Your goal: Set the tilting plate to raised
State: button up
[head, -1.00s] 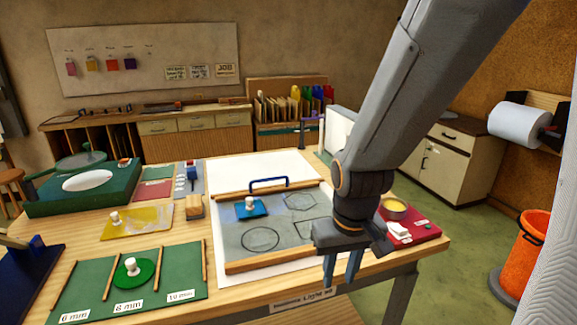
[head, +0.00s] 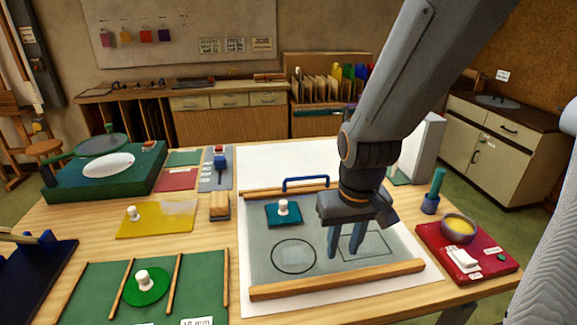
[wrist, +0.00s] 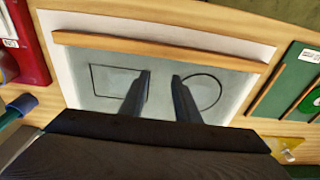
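The grey plate (head: 262,222), seemingly the tilting plate, appears to lie flat on a white sheet in the head view. It bears drawn outlines, a wooden strip along its front and back, and a blue arched handle (head: 305,181) at its back edge. A teal square piece with a white knob (head: 283,214) sits on its back left. My gripper (head: 343,252) points down over the plate's right part, its fingers apart and empty. In the wrist view, the open fingers (wrist: 160,75) show over the plate (wrist: 115,67). The gap to the surface is hard to judge.
A red tray (head: 468,270) with a bowl (head: 459,228) stands right of the plate, near a blue-green cylinder (head: 434,190). A yellow piece (head: 160,221), a wooden block (head: 220,206) and a green board (head: 95,285) lie left. A white upright box (head: 428,150) stands behind right.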

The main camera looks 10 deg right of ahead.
jog(key=w+r+n+b, duration=0.25)
jog(key=w+n, duration=0.45)
jog(key=w, duration=0.7)
jog(key=n, duration=1.1)
send_near(306, 178)
jog(key=shift+t, duration=0.4)
jog(key=shift+w+f+p, duration=0.2)
jog(key=shift+f, duration=1)
jog(key=shift+w+f+p, duration=0.15)
jog(key=shift+f, duration=1.05)
jog(key=shift+w+f+p, duration=0.2)
jog(key=shift+f, duration=1)
grip_shut()
